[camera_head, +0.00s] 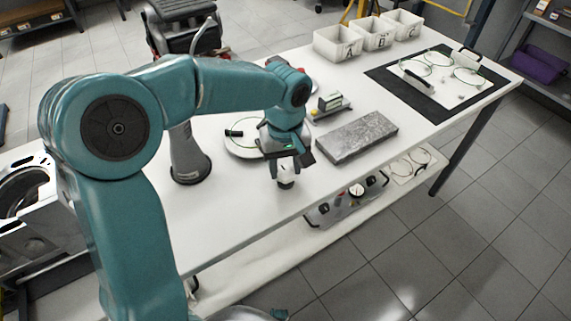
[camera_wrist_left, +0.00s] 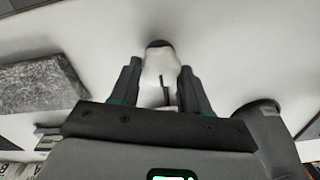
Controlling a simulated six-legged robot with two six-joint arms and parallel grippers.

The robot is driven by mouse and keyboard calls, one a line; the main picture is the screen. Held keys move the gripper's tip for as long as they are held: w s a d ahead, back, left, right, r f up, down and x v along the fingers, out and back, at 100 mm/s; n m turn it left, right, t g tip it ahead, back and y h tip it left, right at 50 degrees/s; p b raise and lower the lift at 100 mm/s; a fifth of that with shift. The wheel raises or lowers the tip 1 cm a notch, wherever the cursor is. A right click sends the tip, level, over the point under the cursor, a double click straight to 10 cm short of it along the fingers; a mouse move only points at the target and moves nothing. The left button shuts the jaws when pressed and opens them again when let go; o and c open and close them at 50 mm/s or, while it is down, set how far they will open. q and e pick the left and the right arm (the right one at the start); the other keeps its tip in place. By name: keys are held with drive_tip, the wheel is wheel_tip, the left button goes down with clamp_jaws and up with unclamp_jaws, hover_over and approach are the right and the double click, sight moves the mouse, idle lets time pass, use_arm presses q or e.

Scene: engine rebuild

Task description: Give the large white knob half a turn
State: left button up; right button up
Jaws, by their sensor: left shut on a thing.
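My left gripper (camera_head: 284,165) is over the white table near its front edge, fingers pointing down. It is shut on a white piece with a dark end (camera_head: 286,175). In the left wrist view this white piece (camera_wrist_left: 158,70) sits between the two dark fingers of the gripper (camera_wrist_left: 160,82), its dark round end pointing away from me. I cannot tell what the piece is. A control panel (camera_head: 322,214) with dark handles and a round white part (camera_head: 356,190) lies low under the table's front edge. This round white part may be the large white knob; the gripper is apart from it.
A grey metal block (camera_head: 356,137) lies right of the gripper; it also shows in the left wrist view (camera_wrist_left: 40,85). A grey conical stand (camera_head: 187,155) is to the left. A round white plate (camera_head: 240,150) is behind. White bins (camera_head: 337,44) and a black mat (camera_head: 440,115) are farther back.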

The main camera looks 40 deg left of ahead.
sight(285, 171)
use_arm(q)
drive_tip(key=shift+n, duration=0.4)
drive_tip(key=o, duration=1.1)
drive_tip(key=shift+c, duration=0.2)
drive_tip(key=shift+r, duration=0.1)
wheel_tip(285, 171, up, 16)
drive_tip(key=p, duration=0.3)
drive_tip(key=shift+p, duration=0.3)
drive_tip(key=shift+s, duration=0.1)
